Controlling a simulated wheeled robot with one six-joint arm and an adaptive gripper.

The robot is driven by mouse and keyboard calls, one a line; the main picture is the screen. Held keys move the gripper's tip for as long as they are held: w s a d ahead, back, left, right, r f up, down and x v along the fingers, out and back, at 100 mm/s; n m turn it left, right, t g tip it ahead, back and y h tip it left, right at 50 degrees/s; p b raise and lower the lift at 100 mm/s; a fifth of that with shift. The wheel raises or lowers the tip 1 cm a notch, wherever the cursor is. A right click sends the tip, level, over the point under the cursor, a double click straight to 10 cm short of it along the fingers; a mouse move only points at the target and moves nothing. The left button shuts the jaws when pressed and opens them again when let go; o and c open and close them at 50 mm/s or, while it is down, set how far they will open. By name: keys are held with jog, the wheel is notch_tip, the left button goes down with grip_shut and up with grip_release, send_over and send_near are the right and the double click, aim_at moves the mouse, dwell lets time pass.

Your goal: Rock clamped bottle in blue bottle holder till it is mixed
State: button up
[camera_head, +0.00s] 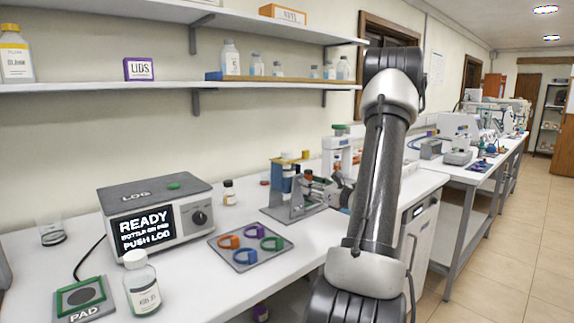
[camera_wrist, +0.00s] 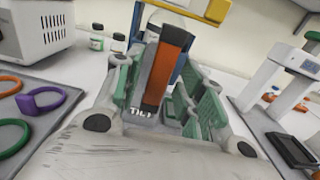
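The blue bottle holder (camera_head: 283,178) stands on a grey base on the bench, with a yellow clamp bar (camera_head: 291,157) across its top. In the wrist view the blue frame (camera_wrist: 184,62) and yellow bar (camera_wrist: 205,10) show behind an upright lever (camera_wrist: 168,68), orange-faced with dark sides and marked "TILT" at its foot. A pale bottle (camera_wrist: 165,18) shows partly under the bar; its contents are hidden. My gripper (camera_head: 314,181) is at the holder's right side.
A LOG box (camera_head: 158,215) reads "READY, BOTTLE ON PAD, PUSH LOG". A green pad (camera_head: 82,297), a white-capped bottle (camera_head: 142,284) and a tray of coloured rings (camera_head: 250,246) are in front. A white device (camera_wrist: 285,75) stands right of the holder. Shelves hang above.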

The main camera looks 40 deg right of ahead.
jog(key=s, duration=0.6)
jog(key=shift+d, duration=0.2)
jog(key=s+a+f+n+g+y, duration=0.1)
jog(key=a+f, duration=0.1)
jog(key=s+a+f+n+g+y, duration=0.1)
jog(key=s+a+f+n, duration=0.1)
jog(key=s+a+f+n+g+y, duration=0.1)
jog(key=a+f, duration=0.1)
jog(key=shift+s+n+g, duration=0.2)
jog(key=shift+n+g, duration=0.2)
jog(key=s+a+r+n+g, duration=0.3)
jog(key=s+a+n+g, duration=1.2)
jog(key=n, duration=0.4)
jog(key=a+r+n+t+h, duration=0.4)
jog(key=a+r+n+t, duration=0.1)
jog(key=r+n, duration=0.5)
jog(key=shift+s+a+n, duration=0.25)
jog(key=shift+a+n, duration=0.3)
jog(key=shift+n, duration=0.15)
